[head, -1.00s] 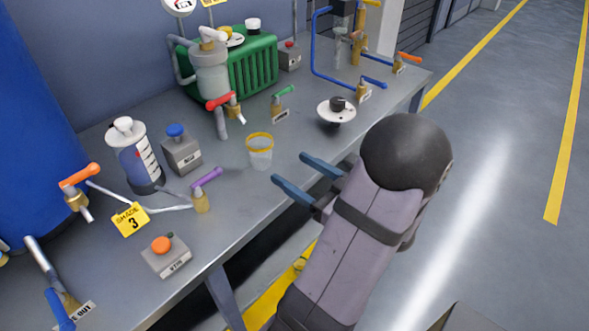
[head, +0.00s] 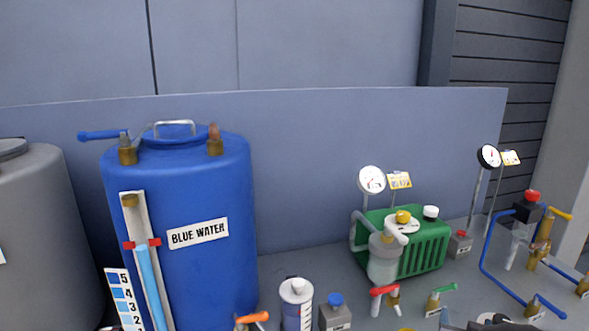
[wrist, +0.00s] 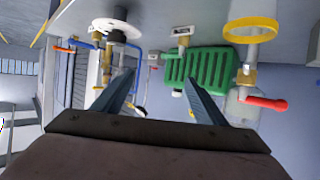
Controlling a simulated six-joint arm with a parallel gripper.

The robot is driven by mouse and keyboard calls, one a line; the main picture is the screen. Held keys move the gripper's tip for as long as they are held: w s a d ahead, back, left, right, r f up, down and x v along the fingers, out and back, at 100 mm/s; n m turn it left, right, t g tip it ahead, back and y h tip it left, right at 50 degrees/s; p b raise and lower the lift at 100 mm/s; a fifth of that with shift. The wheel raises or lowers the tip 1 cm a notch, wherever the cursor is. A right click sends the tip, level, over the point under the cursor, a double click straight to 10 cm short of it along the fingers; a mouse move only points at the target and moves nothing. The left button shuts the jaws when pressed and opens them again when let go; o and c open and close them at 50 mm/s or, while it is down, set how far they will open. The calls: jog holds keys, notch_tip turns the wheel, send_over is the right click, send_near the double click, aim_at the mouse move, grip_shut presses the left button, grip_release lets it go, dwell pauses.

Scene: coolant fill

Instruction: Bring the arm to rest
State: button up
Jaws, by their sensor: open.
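My gripper (wrist: 160,76) shows in the wrist view with its two blue-grey fingers spread apart and nothing between them. A green ribbed unit (wrist: 205,68) lies beyond the right finger in that view. A yellow-rimmed cup (wrist: 250,30) is at its upper right, apart from the fingers. A white disc with a dark knob (wrist: 115,28) is at the top, beyond the left finger. In the head view my gripper cannot be made out; only a dark shape shows at the bottom right edge.
In the head view a blue water drum (head: 205,275) stands left, beside a grey tank (head: 35,240). The green unit (head: 428,245), gauges (head: 371,180), blue piping (head: 487,262) and several small valves crowd the bench. A red-handled valve (wrist: 265,103) shows in the wrist view.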

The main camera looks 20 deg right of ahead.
jog(key=w+a+f+n+g+y+p, duration=0.15)
jog(key=a+y, duration=0.25)
jog(key=a, duration=0.8)
jog(key=a+f+n+g+y+p, duration=0.2)
jog(key=a+g+y, duration=0.1)
jog(key=a, duration=0.8)
jog(key=s+a+f+n+g+y+p, duration=0.1)
jog(key=s+a+n+g, duration=0.4)
jog(key=s+a, duration=0.5)
jog(key=a+y, duration=0.1)
jog(key=a, duration=0.3)
jog(key=shift+f, duration=0.2)
